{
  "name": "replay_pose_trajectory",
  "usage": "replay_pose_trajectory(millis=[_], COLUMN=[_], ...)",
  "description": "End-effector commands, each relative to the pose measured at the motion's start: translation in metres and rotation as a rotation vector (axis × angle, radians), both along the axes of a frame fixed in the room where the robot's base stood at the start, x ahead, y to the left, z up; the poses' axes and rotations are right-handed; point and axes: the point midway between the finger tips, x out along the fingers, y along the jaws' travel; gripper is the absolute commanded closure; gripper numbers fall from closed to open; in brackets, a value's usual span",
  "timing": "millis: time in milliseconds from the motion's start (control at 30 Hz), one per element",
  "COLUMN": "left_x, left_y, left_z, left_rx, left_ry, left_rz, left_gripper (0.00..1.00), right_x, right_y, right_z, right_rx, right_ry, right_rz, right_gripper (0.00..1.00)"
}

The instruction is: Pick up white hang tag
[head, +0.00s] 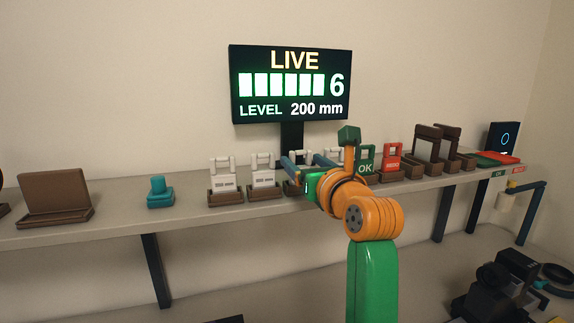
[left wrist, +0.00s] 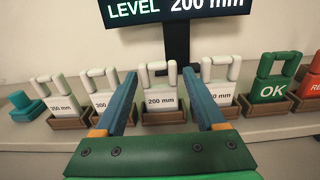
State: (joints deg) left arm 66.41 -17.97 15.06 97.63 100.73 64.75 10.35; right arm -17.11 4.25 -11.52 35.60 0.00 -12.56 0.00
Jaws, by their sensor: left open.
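Several white hang tags with loop handles stand in brown holders on the shelf. The tag labelled 200 mm (left wrist: 161,101) is in the middle of the left wrist view, between my finger lines. Another white tag (left wrist: 61,105) and a neighbouring one (left wrist: 101,100) stand to its left, and one more (left wrist: 219,93) to its right. In the head view, two white tags (head: 223,182) (head: 263,177) show clearly; those behind my arm are partly hidden. My left gripper (left wrist: 160,76) is open and empty, its two blue fingers pointing at the 200 mm tag. It also shows in the head view (head: 292,168).
A screen (head: 291,84) reading LIVE, 6 and LEVEL 200 mm stands behind the tags. A green OK tag (head: 365,163) and a red tag (head: 392,157) stand to the right. A teal stamp-like piece (head: 160,193) and a brown stand (head: 54,200) are left, with clear shelf between.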

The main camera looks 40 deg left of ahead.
Motion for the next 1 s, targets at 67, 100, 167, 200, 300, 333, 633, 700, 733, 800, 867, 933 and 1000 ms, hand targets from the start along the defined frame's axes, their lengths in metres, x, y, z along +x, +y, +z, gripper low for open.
replay_pose_trajectory(millis=[67, 100, 167, 200, 300, 333, 633, 700, 733, 800, 867, 933, 1000], left_x=[0.003, 0.005, 0.009, 0.011, 0.018, 0.02, 0.031, 0.031, 0.031, 0.031, 0.031, 0.031, 0.031], left_y=[0.001, 0.004, 0.012, 0.019, 0.037, 0.044, 0.063, 0.063, 0.063, 0.063, 0.063, 0.063, 0.063], left_z=[0.001, 0.002, 0.003, 0.004, 0.008, 0.008, -0.002, -0.002, -0.002, -0.002, -0.002, -0.002, -0.002], left_rx=[-0.024, -0.028, -0.029, -0.028, -0.026, -0.025, -0.026, -0.026, -0.026, -0.025, -0.024, -0.024, -0.024], left_ry=[-0.003, -0.002, -0.001, 0.001, 0.002, 0.002, -0.004, -0.004, -0.004, -0.004, -0.003, -0.003, -0.003], left_rz=[-0.011, -0.012, -0.011, -0.01, -0.008, -0.007, -0.011, -0.011, -0.011, -0.011, -0.011, -0.011, -0.011], left_gripper=[0.28, 0.28, 0.28, 0.28, 0.28, 0.28, 0.28, 0.28, 0.36, 0.54, 0.71, 0.9, 0.96], right_x=[0.0, 0.0, 0.0, 0.0, -0.001, -0.001, -0.002, -0.002, -0.002, -0.001, -0.001, -0.001, -0.001], right_y=[0.002, 0.002, 0.001, 0.0, -0.003, -0.004, -0.008, -0.006, -0.005, -0.004, -0.002, -0.001, -0.001], right_z=[0.003, 0.008, 0.015, 0.021, 0.04, 0.045, 0.049, 0.049, 0.049, 0.048, 0.048, 0.048, 0.048], right_rx=[0.002, 0.002, 0.001, 0.0, -0.007, -0.008, -0.014, -0.011, -0.01, -0.007, -0.005, -0.004, -0.003], right_ry=[-0.001, -0.001, -0.001, 0.0, 0.003, 0.004, 0.005, 0.005, 0.005, 0.005, 0.004, 0.004, 0.003], right_rz=[0.0, 0.0, 0.0, 0.001, 0.001, 0.002, 0.002, 0.002, 0.001, 0.0, 0.0, -0.001, -0.001], right_gripper=[1.0, 1.0, 1.0, 1.0, 1.0, 1.0, 1.0, 1.0, 1.0, 1.0, 1.0, 1.0, 1.0])
